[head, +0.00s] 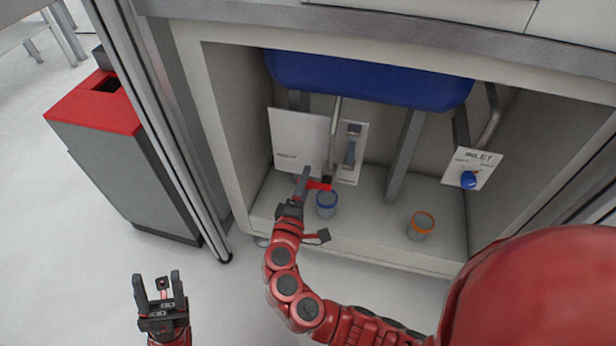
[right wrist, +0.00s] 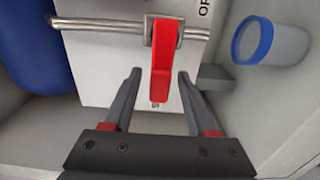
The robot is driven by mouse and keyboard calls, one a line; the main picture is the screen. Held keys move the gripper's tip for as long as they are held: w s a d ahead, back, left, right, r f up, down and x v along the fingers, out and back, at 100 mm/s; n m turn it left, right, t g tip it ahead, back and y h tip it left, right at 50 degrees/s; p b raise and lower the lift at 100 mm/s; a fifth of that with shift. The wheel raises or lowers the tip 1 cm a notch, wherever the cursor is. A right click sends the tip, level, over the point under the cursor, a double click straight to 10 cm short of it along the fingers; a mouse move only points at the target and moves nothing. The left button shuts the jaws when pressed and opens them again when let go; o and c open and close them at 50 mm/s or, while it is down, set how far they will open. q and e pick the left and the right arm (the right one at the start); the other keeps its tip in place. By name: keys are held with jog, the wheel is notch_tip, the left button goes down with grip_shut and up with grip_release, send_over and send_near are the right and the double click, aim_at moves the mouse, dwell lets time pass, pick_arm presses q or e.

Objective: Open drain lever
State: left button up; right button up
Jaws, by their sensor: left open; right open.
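The red drain lever (right wrist: 163,62) sits on a metal drain pipe (right wrist: 100,27) and points across it. It also shows in the head view (head: 318,185) inside the open cabinet, in front of a white label plate (head: 299,142). My right gripper (right wrist: 159,76) is open, with its two fingers on either side of the lever's free end. A gap shows between the lever and each finger, so it is not gripped. In the head view my right gripper (head: 301,186) partly hides the lever's end. My left gripper (head: 160,291) is open and empty, outside the cabinet.
A blue-rimmed cup (head: 326,204) stands close below the lever. An orange-rimmed cup (head: 420,226) stands farther right on the cabinet floor. A blue inlet knob (head: 468,180) is at right. A blue basin (head: 370,80) hangs above. A red-topped bin (head: 120,150) stands left.

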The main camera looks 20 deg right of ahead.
grip_shut()
dwell(1.4)
